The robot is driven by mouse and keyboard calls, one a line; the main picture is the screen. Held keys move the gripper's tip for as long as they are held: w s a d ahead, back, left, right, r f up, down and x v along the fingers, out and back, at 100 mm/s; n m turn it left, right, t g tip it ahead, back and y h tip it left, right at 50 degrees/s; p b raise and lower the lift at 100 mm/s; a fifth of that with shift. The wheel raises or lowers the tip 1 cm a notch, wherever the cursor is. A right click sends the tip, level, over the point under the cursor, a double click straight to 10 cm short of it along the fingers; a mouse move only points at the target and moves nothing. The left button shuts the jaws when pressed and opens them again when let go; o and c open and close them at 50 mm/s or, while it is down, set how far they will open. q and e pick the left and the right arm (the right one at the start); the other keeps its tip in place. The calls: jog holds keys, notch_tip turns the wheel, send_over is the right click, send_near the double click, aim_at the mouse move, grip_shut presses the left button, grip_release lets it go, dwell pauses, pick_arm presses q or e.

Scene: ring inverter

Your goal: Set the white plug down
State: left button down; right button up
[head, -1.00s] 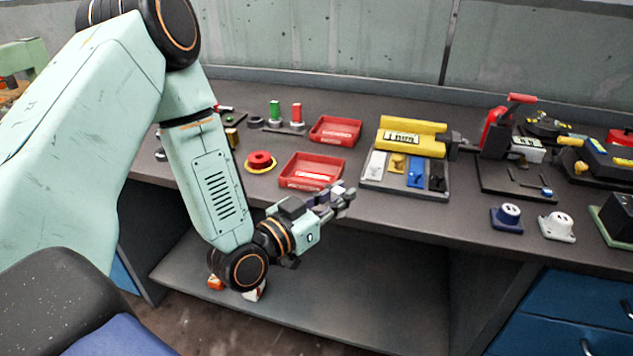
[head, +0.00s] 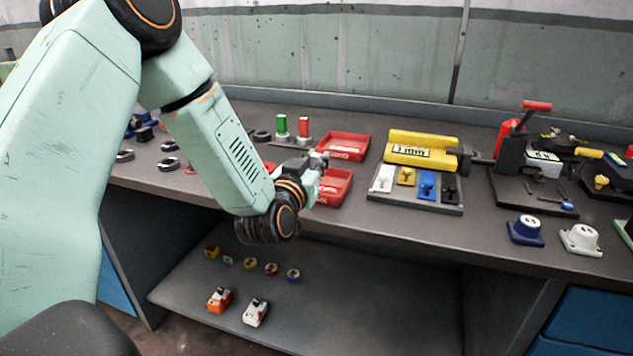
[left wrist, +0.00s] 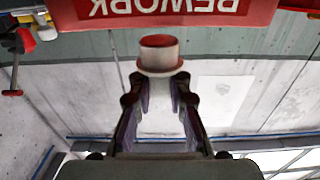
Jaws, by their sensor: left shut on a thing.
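In the left wrist view, my left gripper (left wrist: 160,82) is shut on a white plug (left wrist: 160,62) with a red end; the fingertips close on its white part. In the head view, my left gripper (head: 315,163) is at the front red bin (head: 335,188), covering the bin's left part. The plug is too small and hidden to make out there. In the left wrist view, a red bin wall marked REWORK (left wrist: 165,12) crosses the top, upside down, beyond the plug; I see a gap between them. My right gripper is not in view.
A second red bin (head: 343,147) stands behind. A green post (head: 282,125) and a red post (head: 304,127) stand on the left. A grey tray (head: 415,205) with coloured pieces and a yellow block (head: 420,150) is to the right. Bare bench lies along the front edge.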

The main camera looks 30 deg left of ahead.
pick_arm(q)
jog(key=f, duration=0.1)
jog(key=f+b, duration=0.1)
jog(key=f, duration=0.1)
jog(key=shift+s+a+f, duration=0.1)
jog(key=shift+a+f, duration=0.2)
jog(key=shift+d+f, duration=0.15)
jog(key=shift+d, duration=0.1)
jog(key=shift+a, duration=0.2)
jog(key=c, duration=1.6)
grip_release()
jog(key=shift+c, duration=0.2)
jog(key=o, duration=0.4)
jog(key=shift+d, duration=0.15)
jog(key=shift+c, duration=0.2)
